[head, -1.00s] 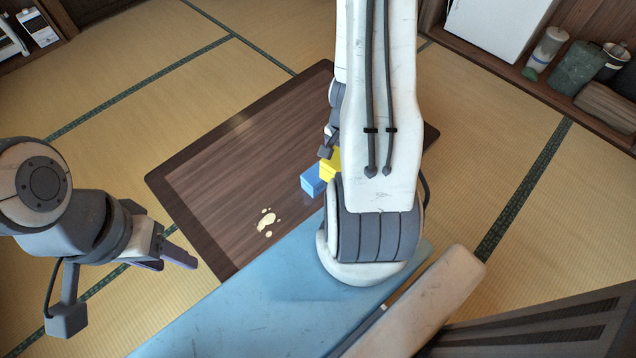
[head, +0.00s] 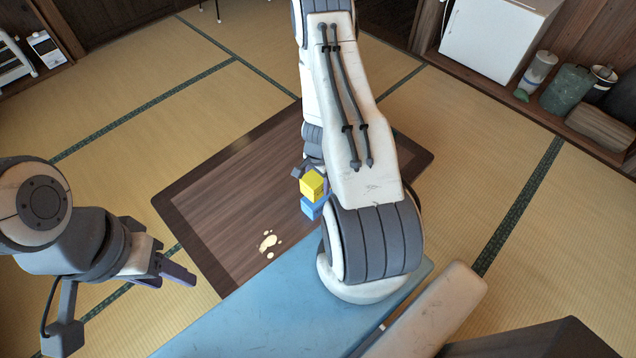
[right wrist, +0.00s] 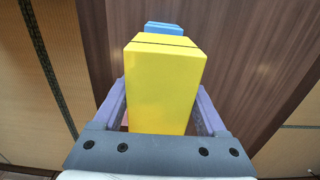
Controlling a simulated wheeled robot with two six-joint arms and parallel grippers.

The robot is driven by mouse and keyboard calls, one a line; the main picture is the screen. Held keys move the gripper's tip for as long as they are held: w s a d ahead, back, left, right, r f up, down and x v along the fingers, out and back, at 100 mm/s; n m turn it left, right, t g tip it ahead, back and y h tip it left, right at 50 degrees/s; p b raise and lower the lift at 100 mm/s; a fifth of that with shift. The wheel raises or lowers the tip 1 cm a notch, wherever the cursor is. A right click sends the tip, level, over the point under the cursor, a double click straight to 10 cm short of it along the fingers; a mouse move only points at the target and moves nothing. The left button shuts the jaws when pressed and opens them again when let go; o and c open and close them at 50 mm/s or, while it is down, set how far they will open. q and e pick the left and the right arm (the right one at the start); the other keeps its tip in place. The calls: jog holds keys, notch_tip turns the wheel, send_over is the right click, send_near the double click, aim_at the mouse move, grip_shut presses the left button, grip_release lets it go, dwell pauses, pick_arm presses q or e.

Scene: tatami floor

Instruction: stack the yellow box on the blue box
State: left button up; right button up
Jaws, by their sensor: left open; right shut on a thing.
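The yellow box (head: 312,184) is held in my right gripper (right wrist: 160,92), with the purple fingers on either side of it in the right wrist view. In the head view my right arm hides most of that gripper. The blue box (head: 311,207) is on the low dark table; the yellow box shows directly above it and covers part of it. I cannot tell whether the two boxes touch. In the right wrist view the blue box (right wrist: 164,27) shows past the yellow box's far edge. My left gripper (head: 178,272) is open and empty, left of the table.
A shelf at the upper right holds a white cabinet (head: 495,35) and several containers. Tatami surrounds the table.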

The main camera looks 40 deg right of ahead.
jog(key=shift+f+b, duration=2.05)
jog(key=shift+f, duration=0.3)
jog(key=o, duration=1.4)
jog(key=shift+r, duration=0.1)
jog(key=shift+o, duration=0.2)
